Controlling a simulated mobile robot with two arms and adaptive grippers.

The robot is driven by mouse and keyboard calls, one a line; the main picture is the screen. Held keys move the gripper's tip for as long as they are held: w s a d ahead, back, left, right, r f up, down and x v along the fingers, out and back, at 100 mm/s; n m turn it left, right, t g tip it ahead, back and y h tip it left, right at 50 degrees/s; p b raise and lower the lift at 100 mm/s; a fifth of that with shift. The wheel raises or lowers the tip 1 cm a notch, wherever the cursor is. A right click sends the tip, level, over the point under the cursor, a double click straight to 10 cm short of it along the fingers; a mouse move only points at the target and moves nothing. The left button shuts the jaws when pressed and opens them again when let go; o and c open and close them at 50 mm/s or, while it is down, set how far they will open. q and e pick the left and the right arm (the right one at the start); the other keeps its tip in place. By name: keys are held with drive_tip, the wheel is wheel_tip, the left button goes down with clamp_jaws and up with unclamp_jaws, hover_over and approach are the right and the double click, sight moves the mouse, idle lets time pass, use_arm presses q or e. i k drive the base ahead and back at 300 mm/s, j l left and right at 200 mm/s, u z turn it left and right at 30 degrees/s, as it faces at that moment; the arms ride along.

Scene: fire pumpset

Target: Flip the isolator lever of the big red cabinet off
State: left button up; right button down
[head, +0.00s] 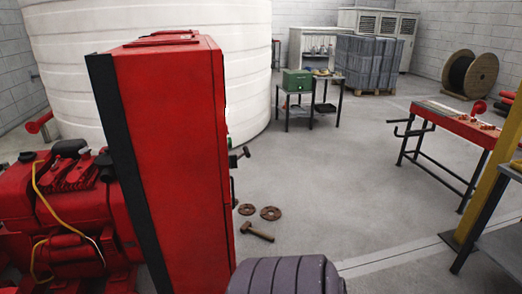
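The big red cabinet (172,165) stands upright in the centre left of the head view, seen from its side. Its front face points right and is seen almost edge-on. A dark lever-like part (240,157) sticks out to the right from that face, at about mid-height. I take it for the isolator lever, but its exact position is too small to tell. A dark handle (234,188) sits lower on the same face, and a small green part shows just above the lever.
A red engine (65,215) stands left of the cabinet, a large white tank (150,30) behind. A red workbench (462,125) stands right. Floor between cabinet and bench is mostly clear.

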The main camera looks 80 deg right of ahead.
sight(246, 152)
drive_tip(key=z, duration=2.45)
drive_tip(key=i+l+u, duration=0.1)
drive_tip(key=i+l, duration=0.55)
drive_tip(key=l, duration=0.15)
drive_tip(key=i+l+u, duration=0.15)
drive_tip(key=i+l, duration=0.15)
drive_tip(key=i+l+u, duration=0.1)
drive_tip(key=i+l, duration=0.2)
drive_tip(key=l, duration=0.25)
